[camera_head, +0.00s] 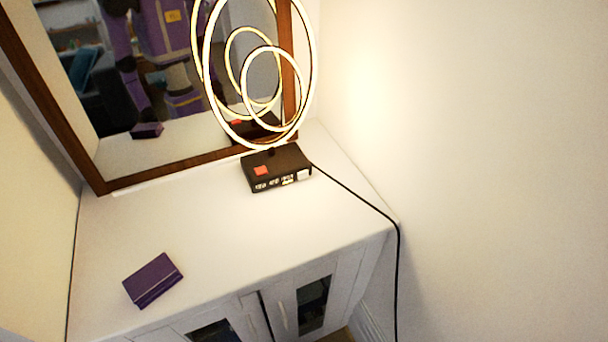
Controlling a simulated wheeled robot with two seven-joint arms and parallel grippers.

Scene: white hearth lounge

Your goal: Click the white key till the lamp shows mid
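The lamp (207,75) has glowing, intertwined rings and stands on a black base box (285,158) at the back right of the white cabinet top. It is lit, but I cannot tell its level from this one view. A plain white square, which looks like the white key (304,174), sits at the right end of the box's front face. Several small pale markings lie to its left, too small to read. A red key (261,170) is on top of the box. Neither of my grippers is in direct view, and nothing touches the lamp or its base.
A purple book or case (153,280) lies at the front left of the white cabinet top (215,235). A brown-framed mirror (165,165) stands behind, reflecting my body. A black cord (366,202) runs over the right edge beside the wall. The middle of the top is clear.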

